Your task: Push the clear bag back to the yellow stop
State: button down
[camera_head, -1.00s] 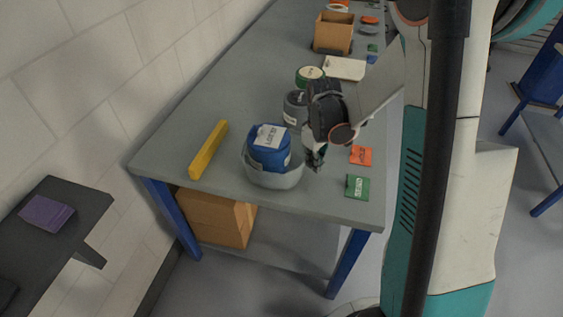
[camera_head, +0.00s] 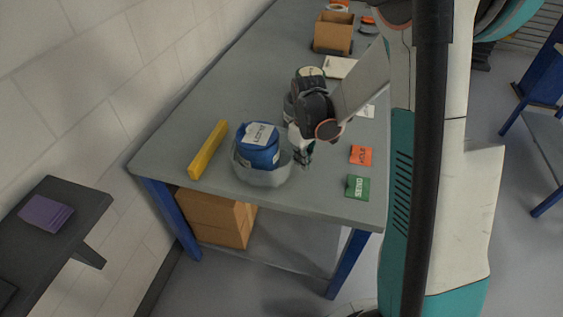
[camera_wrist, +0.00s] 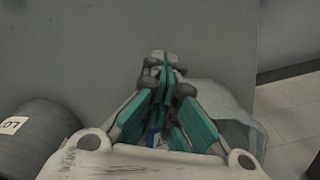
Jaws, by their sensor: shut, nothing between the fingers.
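The clear bag (camera_head: 262,177) is a greyish see-through pouch around the lower part of a blue labelled roll (camera_head: 258,151) on the grey table. The yellow stop (camera_head: 207,150) is a bar lying left of the bag, with a strip of bare table between them. My gripper (camera_head: 303,158) is shut and empty, low at the right side of the bag; contact cannot be told for sure. In the wrist view, my gripper (camera_wrist: 164,85) has its fingertips together, and the bag (camera_wrist: 228,112) shows behind and right of the fingers.
A grey roll (camera_wrist: 38,137) stands close beside my gripper. An orange card (camera_head: 361,155) and a green card (camera_head: 357,187) lie at the right table edge. A cardboard box (camera_head: 333,34) stands at the far end. The table's left middle is clear.

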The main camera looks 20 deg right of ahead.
aim_at(275, 154)
jog(key=shift+w+a, duration=0.85)
jog(key=shift+a, duration=0.35)
jog(key=shift+w+a, duration=0.8)
jog(key=shift+a, duration=0.45)
jog(key=shift+w+a, duration=0.85)
jog(key=shift+a, duration=0.35)
jog(key=shift+s+d+b, duration=0.2)
jog(key=shift+s+d, duration=0.4)
jog(key=shift+d, duration=0.25)
jog(key=shift+s+d+b, duration=0.2)
jog(key=shift+s+d, duration=0.35)
jog(key=shift+d, duration=0.3)
